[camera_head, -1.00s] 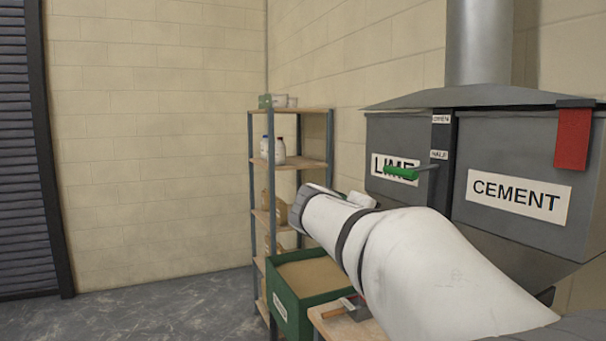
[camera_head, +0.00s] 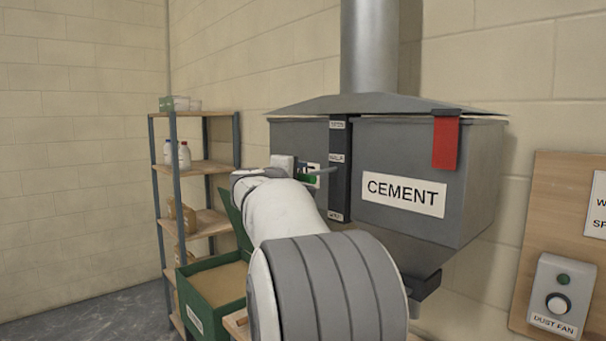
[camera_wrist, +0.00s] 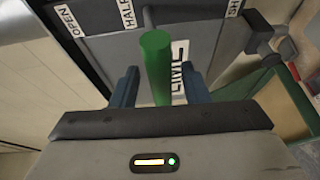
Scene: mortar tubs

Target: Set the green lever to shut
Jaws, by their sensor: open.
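The green lever (camera_wrist: 156,65) has a round green grip. In the wrist view it stands between the two blue fingers of my gripper (camera_wrist: 158,75), which are open with gaps on both sides. In the head view the green lever (camera_head: 312,180) shows only partly behind my arm. Its rod meets the dark slotted strip (camera_head: 338,188) just below the HALF label (camera_head: 337,158). The OPEN label (camera_head: 337,125) is at the top of the strip and another label (camera_head: 336,217), too small to read, is at the bottom. My fingers are mostly hidden there.
The grey hopper (camera_head: 478,190) carries a CEMENT sign (camera_head: 404,194) and a hanging red flap (camera_head: 445,143). A shelf rack (camera_head: 207,222) and a green box (camera_head: 222,308) stand left. A DUST FAN switch box (camera_head: 558,295) is on a board (camera_head: 540,210) at right.

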